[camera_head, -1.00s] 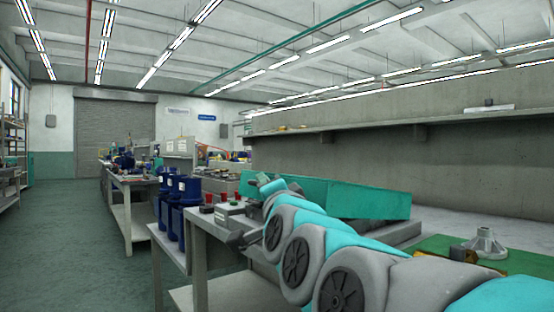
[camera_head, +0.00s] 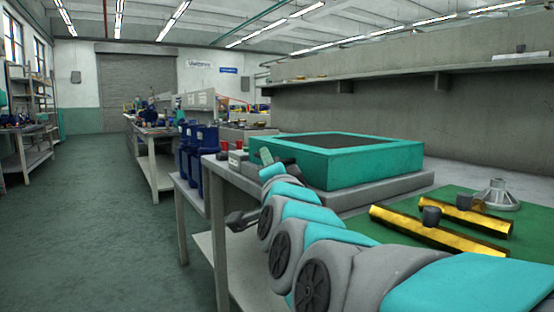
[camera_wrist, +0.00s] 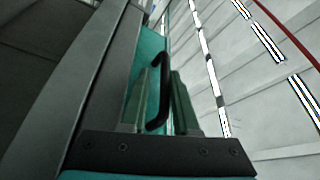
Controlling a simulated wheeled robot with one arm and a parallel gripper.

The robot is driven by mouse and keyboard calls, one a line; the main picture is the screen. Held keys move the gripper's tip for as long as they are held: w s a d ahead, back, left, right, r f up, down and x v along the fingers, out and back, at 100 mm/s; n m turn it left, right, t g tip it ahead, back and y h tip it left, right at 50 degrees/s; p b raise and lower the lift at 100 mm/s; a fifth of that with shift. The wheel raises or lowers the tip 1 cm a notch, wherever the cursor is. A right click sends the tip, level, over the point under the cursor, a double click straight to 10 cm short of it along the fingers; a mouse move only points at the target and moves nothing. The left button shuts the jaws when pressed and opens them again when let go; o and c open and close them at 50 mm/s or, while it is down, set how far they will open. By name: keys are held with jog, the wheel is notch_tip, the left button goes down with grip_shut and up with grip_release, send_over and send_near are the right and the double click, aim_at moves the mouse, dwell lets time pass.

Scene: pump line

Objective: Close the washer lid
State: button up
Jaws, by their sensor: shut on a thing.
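The washer stands on the bench at the right, a teal box-like lid (camera_head: 372,176) with a dark top panel over a grey base (camera_head: 385,190). The lid looks about level; I cannot tell whether a small gap is left at its far side. In the wrist view, my gripper (camera_wrist: 158,84) has its green fingers closed around a black bar handle (camera_wrist: 165,68) beside the lid's teal face (camera_wrist: 150,45). In the head view, my arm reaches to the washer's left end, and the handle is hidden there.
Blue pump housings (camera_head: 207,150) stand on a side table left of the washer. The floor aisle (camera_head: 100,200) at left is clear.

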jog(key=shift+o, duration=0.4)
jog(key=shift+f, duration=0.1)
jog(key=shift+s, duration=0.25)
jog(key=v, duration=0.7)
jog(key=shift+s+p, duration=0.15)
jog(key=shift+p, duration=0.25)
